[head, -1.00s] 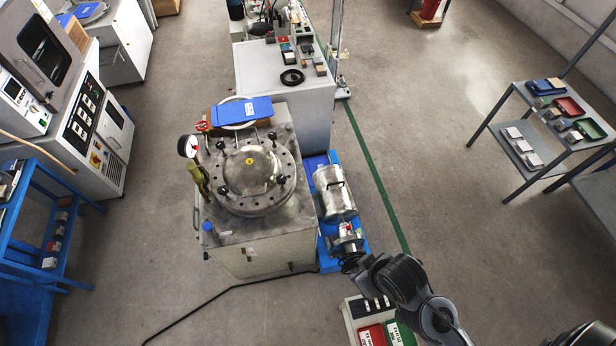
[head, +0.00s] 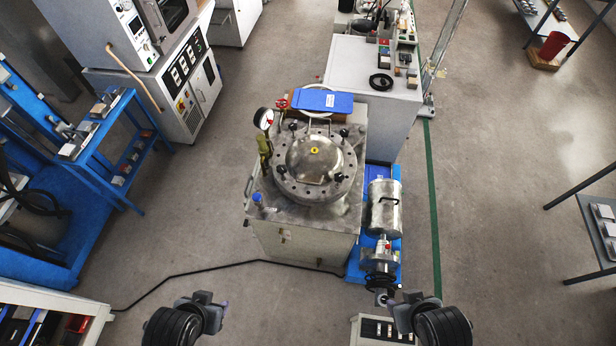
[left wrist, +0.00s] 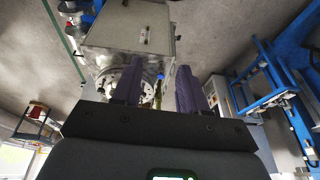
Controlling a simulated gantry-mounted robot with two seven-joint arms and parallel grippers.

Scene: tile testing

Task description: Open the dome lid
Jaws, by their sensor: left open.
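The round steel dome lid (head: 314,158) with a yellow mark on top sits shut on the flanged ring (head: 302,196) of a steel cabinet. Several black knobs stand around it. My left gripper (head: 222,305) is at the bottom of the head view, well in front of the cabinet and apart from the lid. In the left wrist view its two dark fingers (left wrist: 160,80) are spread and empty, with the cabinet (left wrist: 130,38) beyond them. The fingers partly hide the flange there. My right gripper (head: 392,300) is low right of centre, near the pump; its fingers are too unclear to judge.
A pressure gauge (head: 263,118) stands left of the lid, and a blue folder (head: 322,100) lies behind it. A silver pump (head: 383,208) on a blue base stands right of the cabinet. A black cable (head: 200,273) crosses the otherwise clear floor in front.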

